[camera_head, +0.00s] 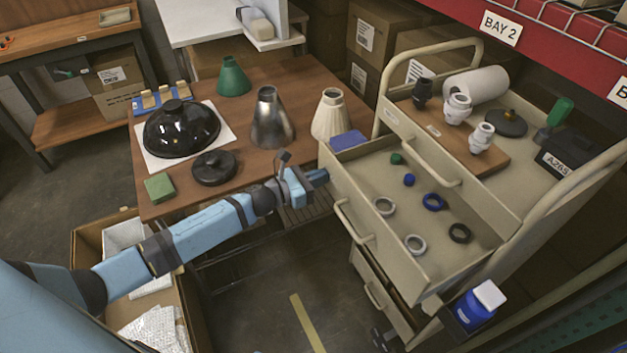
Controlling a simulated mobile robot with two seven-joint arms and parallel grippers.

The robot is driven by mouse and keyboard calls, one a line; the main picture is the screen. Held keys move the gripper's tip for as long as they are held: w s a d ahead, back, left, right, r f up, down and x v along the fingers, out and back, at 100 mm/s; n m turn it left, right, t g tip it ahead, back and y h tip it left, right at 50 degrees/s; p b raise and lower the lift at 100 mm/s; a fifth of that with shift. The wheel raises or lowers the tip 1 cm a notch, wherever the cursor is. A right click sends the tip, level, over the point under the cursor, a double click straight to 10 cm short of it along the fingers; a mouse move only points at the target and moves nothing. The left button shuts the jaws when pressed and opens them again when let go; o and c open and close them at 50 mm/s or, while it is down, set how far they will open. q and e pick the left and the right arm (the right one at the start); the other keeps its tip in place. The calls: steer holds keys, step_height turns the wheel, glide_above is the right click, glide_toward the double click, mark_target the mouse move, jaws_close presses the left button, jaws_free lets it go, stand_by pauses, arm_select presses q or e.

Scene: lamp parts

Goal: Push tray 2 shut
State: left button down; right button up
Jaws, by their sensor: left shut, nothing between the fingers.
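A beige cart on the right has an open tray (432,225), second from the top, pulled out to the left; I read it as tray 2, though no number is legible. My right gripper is out of view.
A wooden workbench (300,80) beyond my left arm holds a black dome (182,130), several cones and a blue block (349,141). White fittings (457,108) stand on the cart top. A blue container (478,305) is near the cart's lower right. An open carton (92,235) sits lower left.

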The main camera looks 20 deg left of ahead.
mark_target(378, 164)
arm_select(q)
steer(key=b+x, duration=0.6)
steer(key=x, duration=1.1)
steer(key=shift+w+d, duration=0.45)
steer(key=shift+w, duration=0.1)
steer(key=shift+r, duration=0.25)
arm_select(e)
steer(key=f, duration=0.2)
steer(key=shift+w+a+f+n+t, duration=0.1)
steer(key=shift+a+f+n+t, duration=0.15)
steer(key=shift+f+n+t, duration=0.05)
arm_select(q)
steer(key=shift+w+r, duration=0.1)
steer(key=shift+r, duration=0.05)
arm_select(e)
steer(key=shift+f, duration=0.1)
